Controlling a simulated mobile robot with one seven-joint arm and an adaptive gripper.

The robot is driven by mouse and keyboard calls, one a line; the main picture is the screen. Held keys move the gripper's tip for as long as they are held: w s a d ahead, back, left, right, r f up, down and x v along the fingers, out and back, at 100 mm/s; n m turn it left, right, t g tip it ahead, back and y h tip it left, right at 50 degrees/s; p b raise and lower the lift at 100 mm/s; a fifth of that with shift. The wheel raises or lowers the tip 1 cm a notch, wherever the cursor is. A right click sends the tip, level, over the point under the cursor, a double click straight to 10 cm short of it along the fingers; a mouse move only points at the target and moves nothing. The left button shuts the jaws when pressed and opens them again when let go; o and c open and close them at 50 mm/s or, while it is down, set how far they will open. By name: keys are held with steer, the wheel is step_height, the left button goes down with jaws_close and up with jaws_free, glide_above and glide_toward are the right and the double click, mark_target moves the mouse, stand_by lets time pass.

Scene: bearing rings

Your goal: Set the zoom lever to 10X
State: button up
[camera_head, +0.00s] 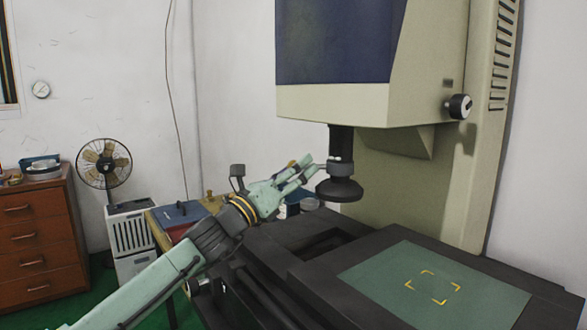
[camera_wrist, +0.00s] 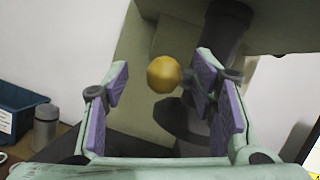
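The zoom lever's orange ball knob (camera_wrist: 164,74) shows in the wrist view between my two purple-padded fingers, nearer the right one. Its stem runs right, toward the dark lens barrel (camera_wrist: 228,35), and is partly hidden by the right finger. My gripper (camera_wrist: 161,85) is open, with clear gaps beside the knob. In the head view, my gripper (camera_head: 315,165) is just left of the lens barrel (camera_head: 341,145), near its grey ring. The knob cannot be made out there, and no scale marking is readable.
The black flared lens end (camera_head: 339,190) hangs close beside my fingers. Below are the dark stage frame and its green plate (camera_head: 385,282). The beige machine housing (camera_head: 340,104) is overhead. A wooden table with a blue bin (camera_wrist: 22,108) and grey bottle (camera_wrist: 46,128) stands left.

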steer(key=shift+a+f, duration=0.1)
steer(key=shift+f, duration=0.05)
steer(key=v, duration=1.1)
steer(key=shift+s+a, duration=0.2)
steer(key=shift+s, duration=0.15)
